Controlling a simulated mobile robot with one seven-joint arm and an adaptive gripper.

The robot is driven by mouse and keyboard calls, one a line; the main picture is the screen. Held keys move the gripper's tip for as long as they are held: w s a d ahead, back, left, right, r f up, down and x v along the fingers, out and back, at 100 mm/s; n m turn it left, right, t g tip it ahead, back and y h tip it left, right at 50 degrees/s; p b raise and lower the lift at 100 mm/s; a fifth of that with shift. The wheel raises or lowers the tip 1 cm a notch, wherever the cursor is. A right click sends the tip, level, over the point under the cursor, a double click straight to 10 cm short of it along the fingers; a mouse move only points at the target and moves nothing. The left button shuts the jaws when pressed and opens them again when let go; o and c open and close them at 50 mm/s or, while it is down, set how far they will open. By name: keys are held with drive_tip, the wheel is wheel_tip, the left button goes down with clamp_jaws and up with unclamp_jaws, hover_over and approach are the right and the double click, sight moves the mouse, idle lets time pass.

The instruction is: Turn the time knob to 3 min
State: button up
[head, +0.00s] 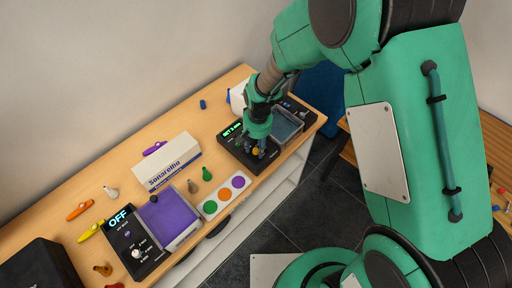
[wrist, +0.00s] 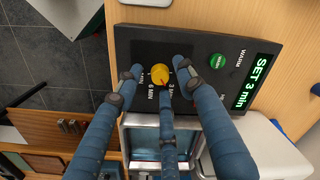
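The yellow time knob (wrist: 160,76) sits on a black instrument panel (wrist: 205,40). The knob also shows in the head view (head: 255,151), partly behind my fingers. Labels for 6 MIN and 3 MIN are beside it, partly covered by the fingers. A dark reddish mark on the knob faces the middle finger. The green-lit display (wrist: 257,82) reads "SET 3 min". My gripper (wrist: 160,80) has three blue fingers around the knob, with visible gaps at the left and right fingertips. It looks open; contact of the middle finger is unclear. My gripper reaches down from above in the head view (head: 262,150).
A green WARM button (wrist: 217,61) is close to the right finger. A clear-lidded tray (head: 287,125) adjoins the panel. A white and blue box (head: 167,162), a card with colored dots (head: 224,195) and another instrument (head: 135,243) reading OFF stand to the left.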

sight(258, 149)
wheel_tip(258, 149, up, 12)
drive_tip(key=shift+d+f, duration=0.25)
idle(0.3)
idle(0.5)
drive_tip(key=s+d+r+t+b, duration=0.2)
drive_tip(key=s+d+r, duration=0.2)
drive_tip(key=d+r, duration=0.3)
drive_tip(key=s+d+r+t+b, duration=0.1)
drive_tip(key=s+d+r, duration=0.35)
drive_tip(key=r, duration=0.45)
drive_tip(key=s+d+r+t+b, duration=0.1)
drive_tip(key=s+d+r, duration=0.1)
drive_tip(key=s+d, duration=0.2)
drive_tip(key=s+d+r+t+b, duration=0.1)
drive_tip(key=s+d, duration=0.3)
drive_tip(key=s, duration=0.6)
drive_tip(key=shift+s+d+r+m+t+b, duration=0.2)
drive_tip(key=shift+s+r+m+t+b, duration=0.1)
drive_tip(key=shift+r+b, duration=0.5)
